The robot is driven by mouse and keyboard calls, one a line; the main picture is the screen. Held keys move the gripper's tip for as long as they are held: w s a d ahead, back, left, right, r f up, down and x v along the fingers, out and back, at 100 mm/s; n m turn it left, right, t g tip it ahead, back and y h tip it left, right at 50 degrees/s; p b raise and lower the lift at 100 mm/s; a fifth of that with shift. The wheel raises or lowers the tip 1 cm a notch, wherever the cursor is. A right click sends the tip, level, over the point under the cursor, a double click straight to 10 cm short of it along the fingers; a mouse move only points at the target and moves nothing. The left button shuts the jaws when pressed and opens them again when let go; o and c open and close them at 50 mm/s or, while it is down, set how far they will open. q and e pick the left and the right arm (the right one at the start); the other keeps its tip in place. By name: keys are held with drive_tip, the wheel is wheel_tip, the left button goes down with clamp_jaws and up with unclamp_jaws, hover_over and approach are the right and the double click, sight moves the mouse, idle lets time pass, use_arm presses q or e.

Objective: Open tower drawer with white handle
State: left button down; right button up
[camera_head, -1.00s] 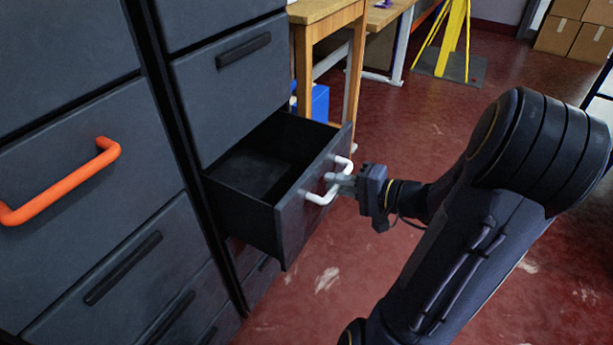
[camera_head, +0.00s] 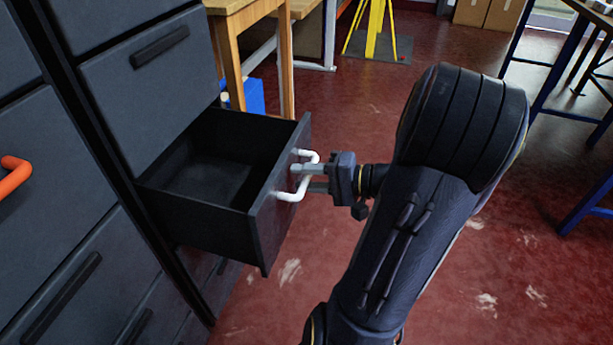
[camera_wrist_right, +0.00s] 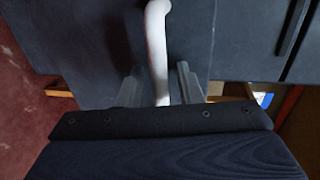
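The tower drawer (camera_head: 262,238) is dark grey and stands pulled well out of its cabinet; its inside looks empty. Its white handle (camera_head: 286,196) is a U-shaped bar on the drawer front. In the right wrist view the white handle (camera_wrist_right: 157,50) runs down between my fingers. My right gripper (camera_head: 304,178) is at the handle with its fingers apart, one on each side of the bar. The wrist view of my right gripper (camera_wrist_right: 158,80) shows gaps between the bar and both fingers. My left gripper is not in view.
Another cabinet with an orange handle (camera_head: 14,176) stands at the left. A closed drawer with a black handle (camera_head: 160,46) is above the open one. A wooden table (camera_head: 232,45) and a blue box (camera_head: 254,96) are behind. Red floor (camera_head: 400,130) is clear around my right arm.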

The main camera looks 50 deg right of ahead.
drive_tip(key=p+v, duration=0.1)
drive_tip(key=v, duration=0.7)
idle(0.7)
